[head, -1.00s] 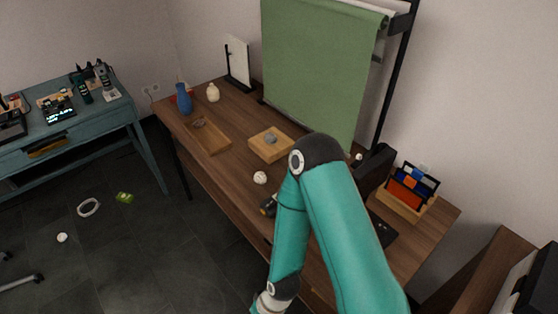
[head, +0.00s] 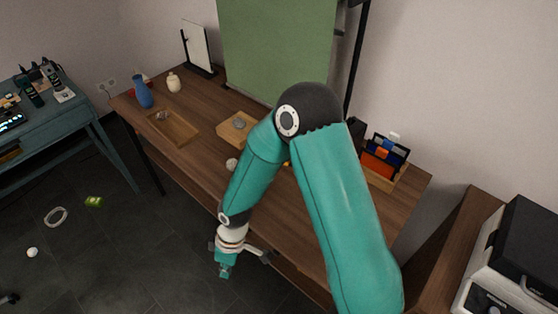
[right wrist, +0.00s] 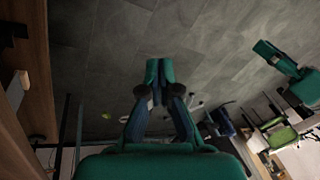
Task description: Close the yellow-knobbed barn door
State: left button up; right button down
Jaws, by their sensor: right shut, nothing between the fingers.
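The barn door is mostly hidden behind my right arm in the head view. A small yellow spot (head: 286,163) shows at the arm's edge, and I cannot tell if it is the knob. A dark part (head: 356,130) shows just right of my elbow; whether it belongs to the barn door is unclear. My right gripper (head: 225,271) hangs in front of the table's front edge, apart from everything. In the right wrist view its fingers (right wrist: 160,72) are together and empty above the floor. A teal part, likely my left gripper (right wrist: 275,55), shows at the right there; its jaws are unclear.
The wooden table (head: 205,95) holds a tray (head: 182,132), a wooden block (head: 232,133), a white ball (head: 232,164), a blue vase (head: 143,93) and a card holder (head: 383,160). A green backdrop (head: 275,45) stands behind.

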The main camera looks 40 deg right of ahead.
jog(key=w+d+r+n+h, duration=0.2)
jog(key=w+d+r+n, duration=0.15)
jog(key=r, duration=0.55)
jog(key=w+d+r+n+h, duration=0.2)
jog(key=d+r+n, duration=0.25)
jog(key=r, duration=0.35)
jog(key=s+d+r+n+h, duration=0.1)
jog(key=d+r+n, duration=0.1)
jog(key=d+r, duration=0.35)
jog(key=s+d+r+n+h, duration=0.2)
jog(key=r, duration=0.7)
jog(key=d+f, duration=0.6)
jog(key=f, duration=0.3)
jog(key=shift+w+d+f, duration=0.3)
jog(key=shift+w+d, duration=0.05)
jog(key=shift+d, duration=0.1)
